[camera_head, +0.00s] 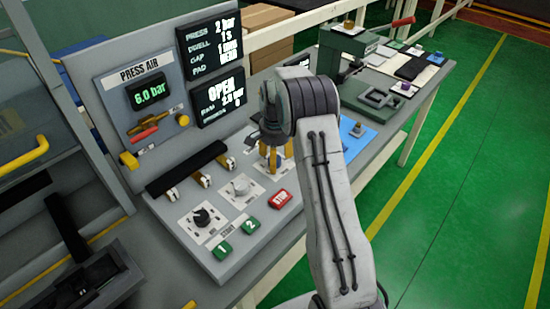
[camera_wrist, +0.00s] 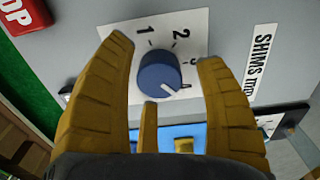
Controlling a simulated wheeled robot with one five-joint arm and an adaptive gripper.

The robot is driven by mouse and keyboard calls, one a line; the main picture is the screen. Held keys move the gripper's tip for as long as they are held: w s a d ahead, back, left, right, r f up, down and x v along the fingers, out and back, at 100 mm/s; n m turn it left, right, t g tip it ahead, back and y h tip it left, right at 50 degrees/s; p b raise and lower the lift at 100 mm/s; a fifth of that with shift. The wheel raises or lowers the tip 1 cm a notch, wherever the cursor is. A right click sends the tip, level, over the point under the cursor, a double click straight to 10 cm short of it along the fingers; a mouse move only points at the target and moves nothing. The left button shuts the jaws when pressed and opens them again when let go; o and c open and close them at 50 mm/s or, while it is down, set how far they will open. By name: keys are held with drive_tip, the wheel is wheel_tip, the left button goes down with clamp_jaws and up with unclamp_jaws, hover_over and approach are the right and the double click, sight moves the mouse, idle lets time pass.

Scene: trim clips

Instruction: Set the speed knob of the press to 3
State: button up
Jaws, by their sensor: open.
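In the wrist view a round blue knob (camera_wrist: 158,76) sits on a white dial plate (camera_wrist: 118,88) with the numerals 1, 2 and a partly hidden 3. Its white pointer line points to the lower right, past the 3, towards a partly hidden mark that may be a 4. The dial's name cannot be read. My gripper (camera_wrist: 165,49) is open, with yellow fingers around the knob and gaps on both sides. In the head view my gripper (camera_head: 272,162) points down over the rightmost dial of the panel, and hides the knob.
A black knob (camera_head: 202,217) and a grey knob (camera_head: 241,186) stand to the left. Green buttons (camera_head: 223,250) and a red STOP button (camera_head: 280,199) lie nearer the panel's front. Display screens (camera_head: 210,45) rise behind. A blue mat (camera_head: 355,134) lies to the right.

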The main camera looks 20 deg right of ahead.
drive_tip(key=shift+f, duration=0.15)
drive_tip(key=shift+c, duration=0.3)
drive_tip(key=c, duration=1.1)
drive_tip(key=shift+c, duration=0.2)
drive_tip(key=n+b, duration=0.1)
drive_tip(key=n, duration=0.3)
drive_tip(key=shift+n+b, duration=0.3)
drive_tip(key=shift+n, duration=0.1)
drive_tip(key=n, duration=0.4)
drive_tip(key=shift+n+b, duration=0.35)
drive_tip(key=shift+n, duration=0.05)
